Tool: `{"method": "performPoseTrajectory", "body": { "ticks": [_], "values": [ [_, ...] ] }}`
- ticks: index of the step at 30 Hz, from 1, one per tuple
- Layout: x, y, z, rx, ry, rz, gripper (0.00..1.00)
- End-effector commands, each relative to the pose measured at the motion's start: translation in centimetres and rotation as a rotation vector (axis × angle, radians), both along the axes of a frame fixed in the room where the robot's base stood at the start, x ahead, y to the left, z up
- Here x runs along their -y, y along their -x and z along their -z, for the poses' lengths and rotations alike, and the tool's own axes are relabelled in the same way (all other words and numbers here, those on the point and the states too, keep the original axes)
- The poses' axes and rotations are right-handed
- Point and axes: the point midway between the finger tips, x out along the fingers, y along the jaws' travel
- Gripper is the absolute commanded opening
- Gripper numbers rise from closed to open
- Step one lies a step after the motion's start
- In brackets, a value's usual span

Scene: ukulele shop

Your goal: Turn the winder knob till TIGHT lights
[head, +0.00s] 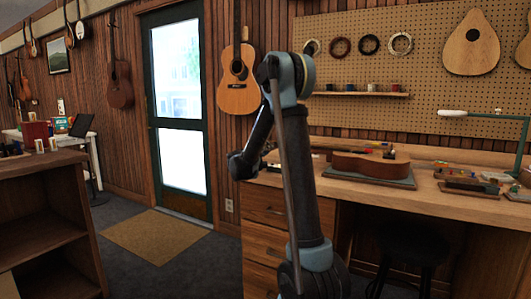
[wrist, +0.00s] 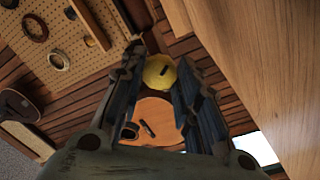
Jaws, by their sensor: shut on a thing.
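In the wrist view, my gripper (wrist: 160,65) has its two dark fingers on either side of a round yellow piece (wrist: 159,73), which looks like the winder knob. The gripper is shut on it. The finger pads hide its sides, and I cannot make out the rest of the winder. No lit TIGHT sign can be made out in either view. In the head view, my arm stands in the middle, bent at the top with its dark forearm hanging down to the left. The knob cannot be made out there.
A workbench (head: 446,199) at the right carries a ukulele body (head: 371,165) and small items. An orange guitar (head: 239,95) hangs on the wall behind my arm. A brown cabinet (head: 45,190) stands at the left. A wide wooden surface (wrist: 270,60) lies close at the right in the wrist view.

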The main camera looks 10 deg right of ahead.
Motion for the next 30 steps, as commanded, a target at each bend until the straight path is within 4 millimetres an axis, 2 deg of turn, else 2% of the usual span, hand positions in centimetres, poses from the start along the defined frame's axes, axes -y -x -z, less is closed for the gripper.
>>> {"method": "performPoseTrajectory", "body": {
  "ticks": [6,7,9,10,23,30],
  "values": [
    [-0.1,-0.1,0.0,-0.001,-0.001,-0.003,0.06],
    [-0.2,-0.1,0.0,-0.001,-0.001,-0.003,0.32],
    [-0.1,-0.1,0.0,-0.002,0.0,-0.003,0.48],
    [-0.1,-0.1,0.0,-0.002,0.0,-0.003,0.51],
    [-0.5,0.4,0.0,0.0,0.002,-0.003,0.51],
    [-2.8,3.4,0.2,-0.001,0.002,-0.006,0.51]
  ]
}}
